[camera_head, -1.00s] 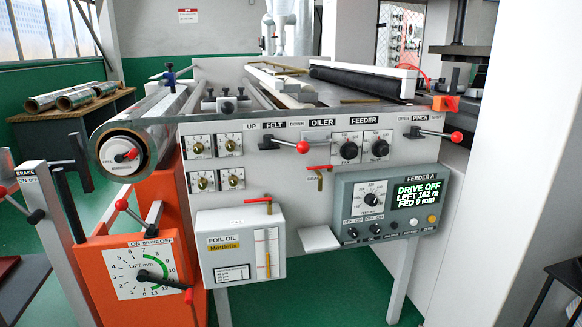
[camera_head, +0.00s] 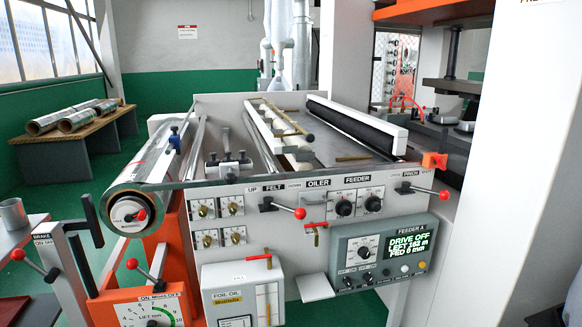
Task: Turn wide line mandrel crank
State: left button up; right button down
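A foil roll (camera_head: 160,168) lies along the left side of the machine, its near end facing me. The round white hub (camera_head: 124,214) at that end carries a small part with a red tip (camera_head: 141,214), which looks like the mandrel crank. It sits above the orange stand (camera_head: 110,307). Neither of my grippers is in view, and nothing touches the hub.
A brake post with a red-knobbed lever (camera_head: 18,254) and a dark-ended arm (camera_head: 91,222) stand left of the hub. A lift lever with a red knob (camera_head: 132,264) is below it. The control panel (camera_head: 382,257) reads DRIVE OFF.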

aim_at(141, 216)
jog(key=j+u, duration=0.4)
jog(key=j, duration=1)
